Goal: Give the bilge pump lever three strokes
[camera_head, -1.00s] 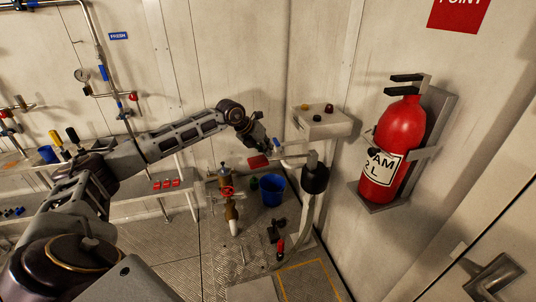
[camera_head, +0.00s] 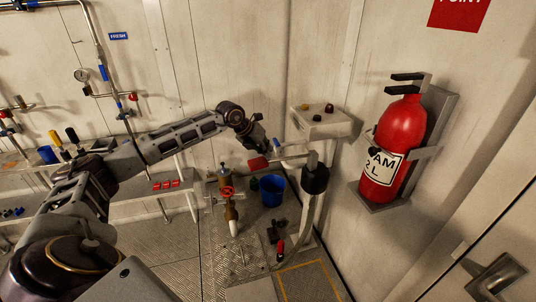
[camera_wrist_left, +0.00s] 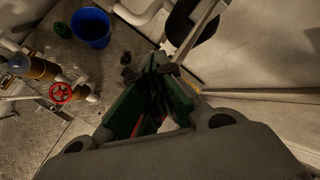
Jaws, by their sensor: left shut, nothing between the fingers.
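The bilge pump lever, a grey bar with a red grip (camera_head: 258,162), points left from the black pump body (camera_head: 315,179). The bar looks close to level. My left gripper (camera_head: 272,146) is just above the bar, by the inner end of the red grip; whether it touches is hard to tell. In the left wrist view its green-sided fingers (camera_wrist_left: 155,85) are together with nothing between them. The black pump body (camera_wrist_left: 185,25) and the grey bar (camera_wrist_left: 203,28) show beyond the fingertips. My right gripper is not in view.
A blue bucket (camera_head: 272,190) and a pipe with a red valve wheel (camera_head: 227,192) stand below left. A red extinguisher (camera_head: 400,145) hangs at right. A low bench (camera_head: 125,207) is at left.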

